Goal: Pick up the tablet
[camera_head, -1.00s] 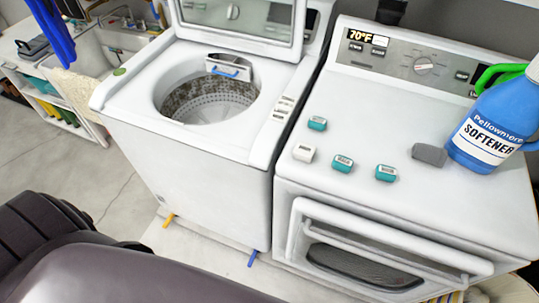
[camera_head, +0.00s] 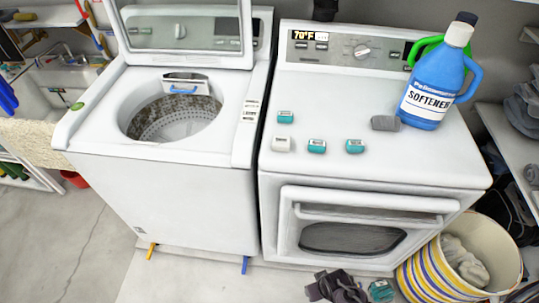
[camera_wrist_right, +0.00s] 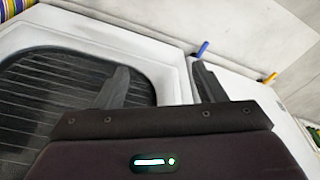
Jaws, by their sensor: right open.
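Small blocks that look like tablets lie on the white dryer top (camera_head: 420,165) in the head view. Three are teal: one at the back (camera_head: 286,117), one at the middle front (camera_head: 317,146) and one to its right (camera_head: 355,146). A white one (camera_head: 282,144) lies at the front left. No tablet shows in that view. My left gripper is not in view.
A blue softener bottle (camera_head: 432,92) and a grey block (camera_head: 385,123) stand on the dryer. The washer (camera_head: 165,195) on the left has its lid up. Grey floor at left is clear.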

